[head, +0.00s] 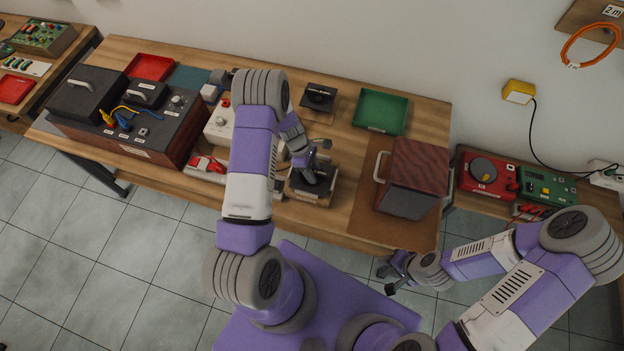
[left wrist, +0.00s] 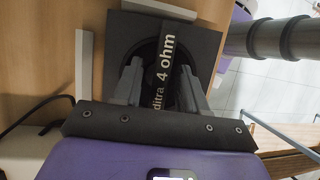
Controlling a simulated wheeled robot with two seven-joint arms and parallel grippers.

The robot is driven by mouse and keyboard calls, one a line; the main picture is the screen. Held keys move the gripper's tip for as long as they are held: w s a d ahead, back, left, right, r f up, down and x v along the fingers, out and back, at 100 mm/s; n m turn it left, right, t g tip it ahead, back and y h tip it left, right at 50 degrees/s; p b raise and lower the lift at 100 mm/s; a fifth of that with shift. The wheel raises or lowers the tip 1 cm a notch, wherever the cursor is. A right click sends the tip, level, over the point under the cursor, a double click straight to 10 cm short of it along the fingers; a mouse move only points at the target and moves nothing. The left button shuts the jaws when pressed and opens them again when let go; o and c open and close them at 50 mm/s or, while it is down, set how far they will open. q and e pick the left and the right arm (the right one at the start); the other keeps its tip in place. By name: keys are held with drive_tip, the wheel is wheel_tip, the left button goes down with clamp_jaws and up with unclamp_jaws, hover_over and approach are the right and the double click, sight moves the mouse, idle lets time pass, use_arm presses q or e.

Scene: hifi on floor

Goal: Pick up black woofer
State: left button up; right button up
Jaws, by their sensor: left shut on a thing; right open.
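The black woofer (head: 303,187) sits at the front of the wooden table, on a small pale base. My left gripper (head: 322,172) is over it from above and shut on it. In the left wrist view the woofer (left wrist: 201,50) has a square dark frame, a round cone and a strip reading "4 ohm"; the left gripper's fingers (left wrist: 162,88) stand on either side of this strip. A second black speaker unit (head: 318,96) lies farther back on a wooden block. My right gripper (head: 386,278) is open and empty, beyond the table's front edge.
A reddish-brown speaker cabinet (head: 418,168) with a pale handle stands right of the woofer on a brown mat (head: 368,215). A green tray (head: 380,110) is behind. A white instrument (head: 218,128) and a large dark console (head: 165,125) stand on the left.

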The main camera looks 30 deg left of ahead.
use_arm(q)
clamp_jaws()
idle(0.3)
drive_tip(key=shift+w+r, duration=0.1)
idle(0.8)
